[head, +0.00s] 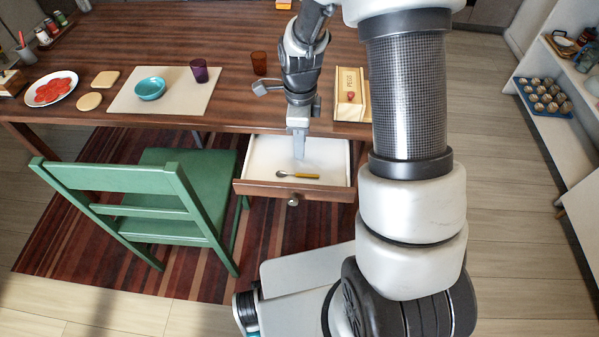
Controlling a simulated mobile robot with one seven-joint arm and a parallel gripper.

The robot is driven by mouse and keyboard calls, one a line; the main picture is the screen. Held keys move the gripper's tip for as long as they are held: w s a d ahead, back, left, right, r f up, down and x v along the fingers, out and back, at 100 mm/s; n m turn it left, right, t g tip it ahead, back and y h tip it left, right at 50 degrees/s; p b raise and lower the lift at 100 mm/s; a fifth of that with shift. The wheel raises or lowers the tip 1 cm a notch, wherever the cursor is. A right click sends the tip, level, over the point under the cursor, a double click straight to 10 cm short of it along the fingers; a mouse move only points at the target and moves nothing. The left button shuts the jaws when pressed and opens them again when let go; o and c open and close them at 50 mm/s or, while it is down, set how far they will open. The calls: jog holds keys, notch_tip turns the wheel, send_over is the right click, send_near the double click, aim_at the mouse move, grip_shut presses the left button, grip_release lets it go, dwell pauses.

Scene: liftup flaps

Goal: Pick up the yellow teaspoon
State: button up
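The yellow teaspoon (299,175) lies in the open drawer (265,187) under the table. Its yellow handle points right and its metal bowl is at the left. My gripper (299,156) points down over the drawer, just above or behind the teaspoon in the picture. No gap shows between its fingers, and nothing is visible in them. I cannot tell from this view whether it is open or shut, or how high it is above the drawer floor.
The wooden table (225,40) stands above the drawer. On it are a box (350,92), two cups, a teal bowl (150,89) on a mat and a plate (50,88). A green chair (185,185) stands left of the drawer. A shelf with a muffin tray is at the right.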

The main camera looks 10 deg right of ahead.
aim_at(300, 174)
notch_tip(300, 174, down, 12)
jog(key=shift+w+d+f+b, duration=0.1)
jog(key=shift+w+b, duration=0.05)
jog(key=shift+b, duration=0.9)
jog(key=shift+f, duration=0.15)
grip_shut()
